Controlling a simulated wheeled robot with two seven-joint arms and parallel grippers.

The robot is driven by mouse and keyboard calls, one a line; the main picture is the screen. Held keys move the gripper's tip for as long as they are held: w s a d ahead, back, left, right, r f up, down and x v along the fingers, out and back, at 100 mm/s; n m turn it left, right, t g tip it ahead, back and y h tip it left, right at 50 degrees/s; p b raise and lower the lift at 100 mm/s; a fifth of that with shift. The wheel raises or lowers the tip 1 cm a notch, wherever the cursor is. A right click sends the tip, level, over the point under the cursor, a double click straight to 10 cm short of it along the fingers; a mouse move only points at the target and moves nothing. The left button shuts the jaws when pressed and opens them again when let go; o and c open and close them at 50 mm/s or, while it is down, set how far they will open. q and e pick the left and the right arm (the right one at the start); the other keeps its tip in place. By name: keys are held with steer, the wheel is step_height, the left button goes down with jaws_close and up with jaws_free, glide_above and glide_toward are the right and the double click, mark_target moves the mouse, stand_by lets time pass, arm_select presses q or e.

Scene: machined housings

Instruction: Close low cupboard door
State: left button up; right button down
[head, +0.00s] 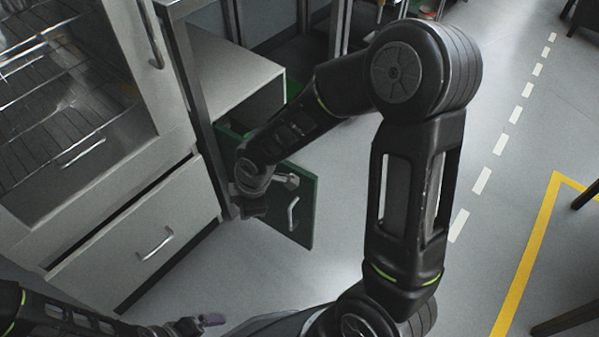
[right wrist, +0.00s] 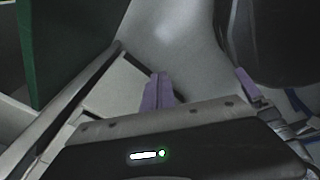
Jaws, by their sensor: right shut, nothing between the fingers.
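The low cupboard door is a dark green panel (head: 304,190) with a pale bar handle. In the head view it stands open, swung out from the low cupboard (head: 232,70) under the bench. My right arm reaches down across the door and covers part of it. In the right wrist view my right gripper (right wrist: 158,92) is shut and empty, with a dark green panel (right wrist: 62,45) at the upper left. In the head view its fingers are hard to make out, and contact with the door cannot be told. My left gripper (head: 203,322) is low in the head view, away from the door; its jaw state is unclear.
A glass-fronted cabinet (head: 180,130) with wire racks stands at the left, above a pale drawer (head: 140,235) with a bar handle. A metal bench leg (head: 190,75) stands beside the door. Grey floor (head: 330,255) is clear in front. Yellow floor tape (head: 530,265) lies at the right.

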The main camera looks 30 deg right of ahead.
mark_target(301, 183)
arm_select(q)
steer(key=shift+s+d+r+p, duration=0.1)
steer(key=shift+s+r+p, duration=0.15)
steer(key=shift+r, duration=0.3)
steer(key=shift+s+d+r+p, duration=0.1)
steer(key=shift+s+r+p, duration=0.1)
steer(key=shift+r, duration=0.3)
arm_select(e)
steer(key=s+d+r+n+g+h, duration=0.1)
steer(key=d+r+n+h, duration=0.3)
steer(key=d+r+n, duration=0.3)
steer(key=d+n, duration=0.1)
steer(key=d, duration=0.2)
steer(key=shift+s+r, duration=0.4)
